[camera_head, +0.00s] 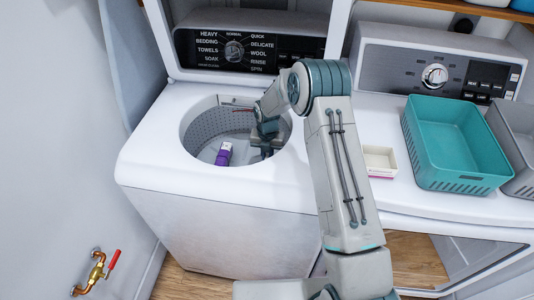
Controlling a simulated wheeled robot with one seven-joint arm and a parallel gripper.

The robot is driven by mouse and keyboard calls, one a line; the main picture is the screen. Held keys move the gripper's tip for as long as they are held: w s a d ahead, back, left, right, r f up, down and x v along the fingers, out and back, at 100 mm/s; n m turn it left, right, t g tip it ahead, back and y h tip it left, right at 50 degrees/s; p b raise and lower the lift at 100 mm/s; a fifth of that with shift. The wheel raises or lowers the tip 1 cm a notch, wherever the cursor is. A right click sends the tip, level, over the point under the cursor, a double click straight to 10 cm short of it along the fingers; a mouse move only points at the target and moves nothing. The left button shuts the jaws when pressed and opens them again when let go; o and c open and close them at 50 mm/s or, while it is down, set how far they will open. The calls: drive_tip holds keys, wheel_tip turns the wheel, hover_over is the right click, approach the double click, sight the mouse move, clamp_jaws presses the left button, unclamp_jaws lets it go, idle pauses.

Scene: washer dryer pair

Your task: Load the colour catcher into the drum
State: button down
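The washer on the left has its lid up, and its round drum (203,129) is open at the top. A small purple object with a white end (224,153) lies in the drum, left of my gripper; I cannot tell whether it is the colour catcher. My gripper (266,153) reaches down into the right side of the drum, apart from the purple object. It is small and dark here, and I cannot tell whether its fingers are open or hold anything. My arm hides part of the drum's right rim.
A small open cream box (379,161) stands on the dryer top, right of my arm. A teal basket (459,184) and a grey basket (520,118) stand farther right. The raised lid stands behind the drum, and a wall is at left.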

drive_tip(key=shift+f+b, duration=0.6)
drive_tip(key=c, duration=1.4)
unclamp_jaws()
drive_tip(key=shift+r, duration=0.1)
